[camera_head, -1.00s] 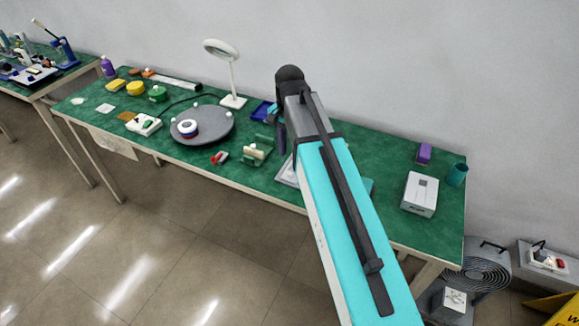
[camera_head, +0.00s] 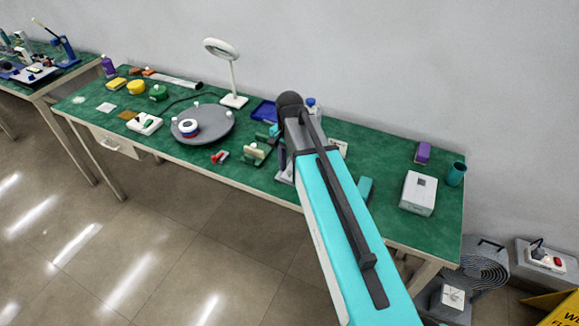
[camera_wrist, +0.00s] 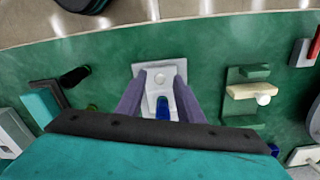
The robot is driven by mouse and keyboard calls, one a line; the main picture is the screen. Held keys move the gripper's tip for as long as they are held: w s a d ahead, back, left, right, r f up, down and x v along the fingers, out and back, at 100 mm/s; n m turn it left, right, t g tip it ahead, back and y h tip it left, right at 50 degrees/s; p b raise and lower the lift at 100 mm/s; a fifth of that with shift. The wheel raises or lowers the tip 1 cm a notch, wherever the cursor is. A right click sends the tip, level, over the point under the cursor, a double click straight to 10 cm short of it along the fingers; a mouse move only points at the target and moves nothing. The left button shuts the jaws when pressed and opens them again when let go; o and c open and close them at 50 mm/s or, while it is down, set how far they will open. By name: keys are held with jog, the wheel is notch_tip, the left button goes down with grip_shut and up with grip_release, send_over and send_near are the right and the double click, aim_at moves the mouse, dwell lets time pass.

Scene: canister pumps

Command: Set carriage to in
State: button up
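A cream block with a white knob (camera_head: 253,153) sits on a green base on the green table; it looks like a sliding carriage. In the wrist view this cream block (camera_wrist: 249,91) lies right of my gripper, apart from it. My gripper (camera_wrist: 160,88) has two purple fingers spread apart, with nothing seen held between them. A pale grey plate fixture (camera_wrist: 154,71) with a round knob and a blue part shows between and beyond the fingers. I cannot tell whether they touch it. In the head view my arm hides part of this fixture (camera_head: 285,178).
A red-handled piece (camera_head: 219,158) and a grey turntable (camera_head: 214,127) stand left of the cream block. A blue tray (camera_head: 263,111) is behind it. A teal block (camera_head: 365,188) and a white box (camera_head: 418,193) stand right of my arm. The table's front edge is close.

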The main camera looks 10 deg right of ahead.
grip_shut()
jog(key=shift+w, duration=0.1)
jog(key=shift+w+d, duration=0.75)
jog(key=shift+w, duration=0.25)
jog(key=shift+w+d, duration=0.8)
jog(key=shift+w, duration=0.2)
jog(key=shift+w+d, duration=0.75)
jog(key=shift+w, duration=0.25)
grip_release()
